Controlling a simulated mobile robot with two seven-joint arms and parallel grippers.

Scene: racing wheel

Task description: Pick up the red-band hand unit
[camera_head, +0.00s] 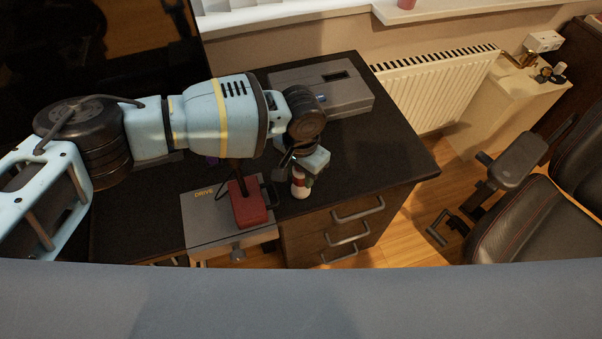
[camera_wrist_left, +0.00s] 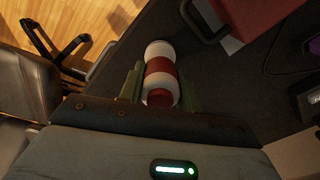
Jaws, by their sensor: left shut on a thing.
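The hand unit (camera_head: 300,187) is a small white cylinder with a red band, near the front edge of the dark desk in the head view. In the left wrist view the unit (camera_wrist_left: 161,66) lies lengthwise between the two fingers, its white and red sections showing. My left gripper (camera_head: 307,168) is shut on it, with a finger along each side; it also shows in the left wrist view (camera_wrist_left: 160,88). I cannot tell whether the unit touches the desk. My right gripper is not in view.
Left of the unit, a red block (camera_head: 248,204) with a dark handle stands on a grey panel (camera_head: 211,222) marked DRIVE. A grey box (camera_head: 345,97) sits at the back of the desk (camera_head: 385,160). Drawers are below; a black seat (camera_head: 530,225) stands at right.

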